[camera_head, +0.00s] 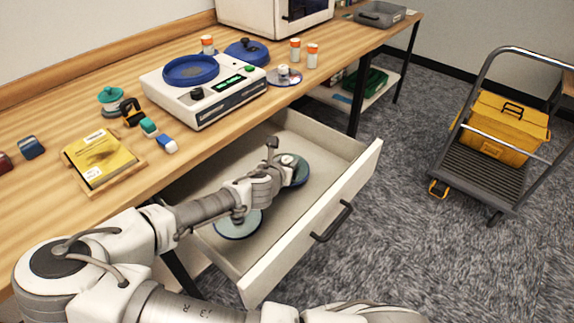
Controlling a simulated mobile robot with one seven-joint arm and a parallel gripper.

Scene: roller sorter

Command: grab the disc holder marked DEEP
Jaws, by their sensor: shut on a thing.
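The drawer (325,207) under the bench is pulled out. A disc holder (299,174) with a greenish-blue disc and a pale top lies inside at its far end. My gripper (286,163) reaches into the drawer and is shut on this holder; the wrist hides part of it. A second disc holder (238,226) lies nearer in the drawer, partly under my arm. On the bench are a blue disc holder (247,52) and a clear, pale one (284,76). No DEEP marking is readable on any of them.
A white sorter machine (206,93) with a blue dish stands on the bench (115,72). Orange-and-white bottles (312,56), a yellow book (98,158) and small items stand around it. The drawer's front wall and handle (332,222) stick out over carpet. A cart (490,175) stands right.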

